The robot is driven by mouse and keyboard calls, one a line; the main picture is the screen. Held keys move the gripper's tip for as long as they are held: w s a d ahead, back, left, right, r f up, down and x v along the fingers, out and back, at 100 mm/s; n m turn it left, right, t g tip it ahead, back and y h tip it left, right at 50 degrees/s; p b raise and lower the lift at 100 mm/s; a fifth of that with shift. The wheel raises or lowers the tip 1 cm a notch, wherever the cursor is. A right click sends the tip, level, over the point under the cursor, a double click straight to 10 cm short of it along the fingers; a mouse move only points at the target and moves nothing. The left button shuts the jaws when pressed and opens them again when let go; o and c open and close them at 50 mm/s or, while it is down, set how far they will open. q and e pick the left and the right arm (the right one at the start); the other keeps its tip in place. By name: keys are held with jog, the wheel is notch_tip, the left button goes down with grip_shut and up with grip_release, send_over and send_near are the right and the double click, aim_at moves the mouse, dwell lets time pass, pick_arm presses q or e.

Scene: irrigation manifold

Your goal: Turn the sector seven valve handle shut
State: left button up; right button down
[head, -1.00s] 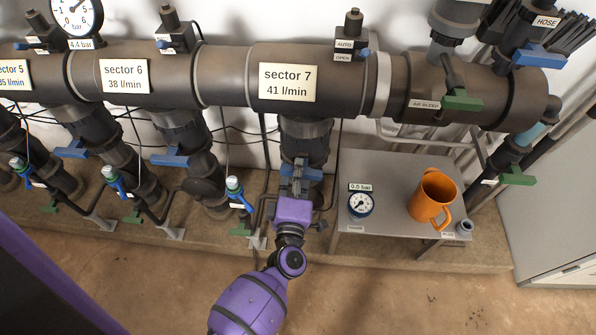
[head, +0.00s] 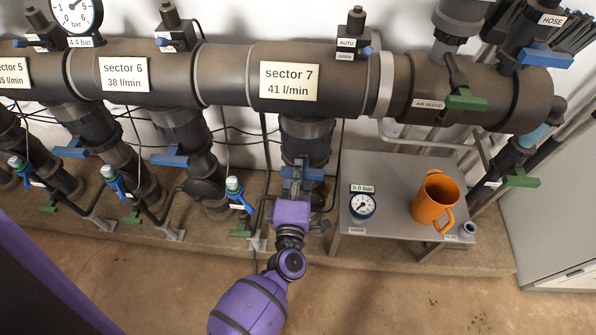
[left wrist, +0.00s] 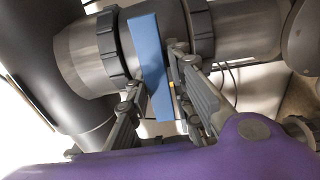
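The sector seven valve has a blue handle (head: 315,173) on the dark vertical pipe below the "sector 7, 41 l/min" label (head: 289,81). The handle lies crosswise to that pipe. My left gripper (head: 297,182) reaches up to it from below. In the left wrist view the blue handle (left wrist: 148,55) stands between the two fingers of the left gripper (left wrist: 160,98), which are closed in on its sides. The finger pads' contact is partly hidden. My right gripper is not in view.
A grey table (head: 400,180) right of the valve bears a small gauge (head: 362,206), whose label seems to read 0.0 bar, and an orange mug (head: 434,198). The sector 6 pipe has a blue handle (head: 170,160). The floor in front is clear.

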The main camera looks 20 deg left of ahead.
pick_arm(q)
jog(key=shift+o, duration=1.4)
jog(key=shift+f, duration=0.1)
jog(key=shift+s, duration=0.1)
jog(key=v, duration=1.2)
